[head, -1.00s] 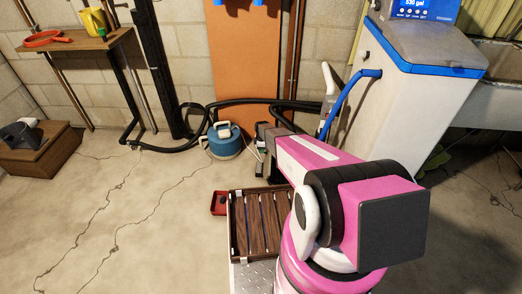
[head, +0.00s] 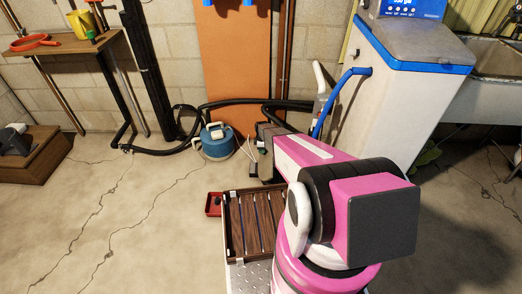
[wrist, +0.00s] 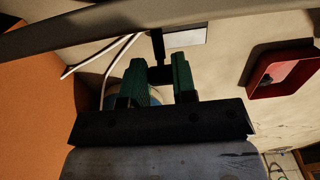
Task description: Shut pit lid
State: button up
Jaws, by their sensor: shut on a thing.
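My gripper (wrist: 159,70) shows in the wrist view with two green fingers. It is shut on a short black handle (wrist: 157,42) that stands between them. The handle seems to join a grey-brown curved band (wrist: 60,35) across the top of the picture. This band may be the pit lid's edge; I cannot tell its tilt or whether it meets a pit opening. In the head view my pink arm hides most of the gripper and the area around it. No pit opening can be made out.
A red tray (head: 213,204) lies on the floor beside a dark slatted wooden crate (head: 234,222). A blue jug (head: 215,141), black hoses (head: 250,103) and white cables (wrist: 100,55) lie near the wall. The softener cabinet (head: 388,110) stands right.

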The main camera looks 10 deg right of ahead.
jog(key=shift+d, duration=0.15)
jog(key=shift+s+d+f, duration=0.15)
jog(key=shift+d, duration=0.45)
jog(key=shift+s+d+f, duration=0.1)
jog(key=shift+d+f, duration=0.05)
jog(key=shift+d, duration=0.5)
jog(key=shift+s+d+f, duration=0.15)
jog(key=shift+d, duration=0.45)
jog(key=shift+d+f, duration=0.1)
jog(key=shift+s+d+f, duration=0.2)
jog(key=shift+d+f, duration=0.3)
jog(key=shift+d, duration=0.35)
jog(key=shift+s+d+f, duration=0.15)
jog(key=shift+d+f, duration=0.3)
jog(key=shift+d, duration=0.35)
jog(key=shift+s+d+f, duration=0.15)
jog(key=shift+d+f, duration=0.6)
jog(key=shift+s+d+f, duration=0.15)
jog(key=shift+d+f, duration=0.55)
jog(key=shift+f, duration=0.05)
